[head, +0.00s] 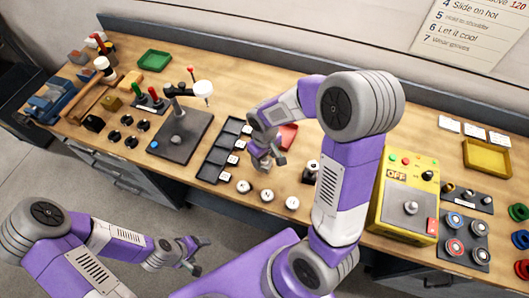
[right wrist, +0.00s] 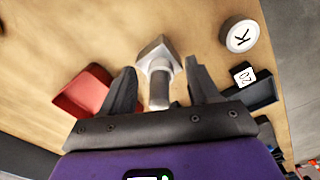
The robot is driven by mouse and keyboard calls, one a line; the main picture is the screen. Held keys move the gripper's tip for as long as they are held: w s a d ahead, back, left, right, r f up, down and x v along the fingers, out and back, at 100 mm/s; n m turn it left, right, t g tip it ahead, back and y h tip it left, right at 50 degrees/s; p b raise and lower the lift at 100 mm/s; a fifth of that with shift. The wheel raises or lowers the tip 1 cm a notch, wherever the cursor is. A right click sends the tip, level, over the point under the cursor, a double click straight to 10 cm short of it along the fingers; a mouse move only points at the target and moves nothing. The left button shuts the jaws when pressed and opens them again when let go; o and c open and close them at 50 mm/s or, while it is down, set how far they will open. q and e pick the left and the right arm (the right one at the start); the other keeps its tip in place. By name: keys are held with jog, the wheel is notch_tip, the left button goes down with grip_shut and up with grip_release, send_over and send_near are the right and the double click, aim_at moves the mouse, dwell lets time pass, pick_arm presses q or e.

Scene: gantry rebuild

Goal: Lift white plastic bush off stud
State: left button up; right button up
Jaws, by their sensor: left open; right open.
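My right gripper (head: 270,162) is open, low over the middle of the bench, and its open fingers show in the right wrist view (right wrist: 160,85). A light grey piece with a squarish block and a round post (right wrist: 159,88) lies between them, with gaps to both fingers. I cannot tell whether a white bush is on that post. In the head view, a small dark block with a pale top (head: 312,168) stands right of this gripper; its details are too small to tell. My left gripper (head: 198,256) is open and empty, in front of the bench.
A red tray (right wrist: 82,92) is beside the fingers. A white disc marked K (right wrist: 239,36) and dark labelled trays (head: 213,163) are nearby. The yellow control box (head: 407,222) stands to the right, the grey plate with a lamp-like post (head: 180,138) to the left.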

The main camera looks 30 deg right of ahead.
jog(key=shift+c, duration=0.2)
jog(key=c, duration=1.1)
jog(key=shift+o, duration=0.2)
jog(key=shift+r+p, duration=3.15)
jog(key=shift+r, duration=0.75)
